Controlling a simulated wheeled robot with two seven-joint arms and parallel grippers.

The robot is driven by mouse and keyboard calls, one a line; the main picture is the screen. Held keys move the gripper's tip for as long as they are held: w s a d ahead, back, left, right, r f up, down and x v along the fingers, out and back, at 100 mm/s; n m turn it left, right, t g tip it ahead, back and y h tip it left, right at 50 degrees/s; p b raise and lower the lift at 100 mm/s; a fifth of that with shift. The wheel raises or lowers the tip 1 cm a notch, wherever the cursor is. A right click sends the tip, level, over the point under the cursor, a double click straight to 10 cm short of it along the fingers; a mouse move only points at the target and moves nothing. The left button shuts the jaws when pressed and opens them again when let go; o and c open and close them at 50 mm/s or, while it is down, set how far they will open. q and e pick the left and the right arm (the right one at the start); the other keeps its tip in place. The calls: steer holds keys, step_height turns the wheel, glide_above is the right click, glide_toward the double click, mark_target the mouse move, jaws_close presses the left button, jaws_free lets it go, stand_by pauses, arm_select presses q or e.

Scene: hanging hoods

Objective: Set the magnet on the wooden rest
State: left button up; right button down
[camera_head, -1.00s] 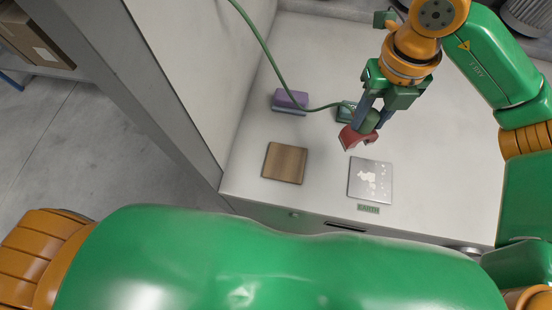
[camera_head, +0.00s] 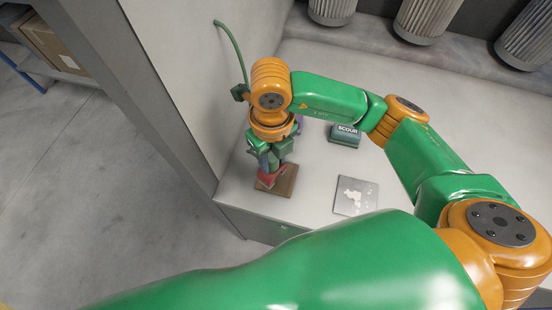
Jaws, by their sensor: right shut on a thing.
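The red magnet (camera_head: 268,178) is held in my right gripper (camera_head: 268,167), which is shut on it and points down. The magnet is over the left part of the wooden rest (camera_head: 288,183), a flat brown square near the counter's left front. I cannot tell whether the magnet touches the wood. The gripper and magnet hide part of the rest. My left gripper is not in view.
A metal plate with white specks (camera_head: 355,196) lies right of the rest. A dark green block marked SCOUR (camera_head: 345,135) stands behind it. A green hose (camera_head: 234,45) hangs along the left wall. Grey ribbed cylinders (camera_head: 425,18) line the back.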

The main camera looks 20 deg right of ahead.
steer(key=f, duration=0.1)
steer(key=w+d+f, duration=0.2)
steer(key=f, duration=0.1)
steer(key=shift+w+p, duration=0.25)
steer(key=shift+p, duration=0.1)
step_height(320, 180, down, 2)
steer(key=shift+f+p, duration=0.2)
steer(key=shift+p, duration=0.6)
steer(key=shift+w+f, duration=0.1)
steer(key=shift+f, duration=0.25)
steer(key=shift+f+b, duration=0.2)
steer(key=shift+b, duration=0.1)
steer(key=c, duration=0.5)
jaws_free()
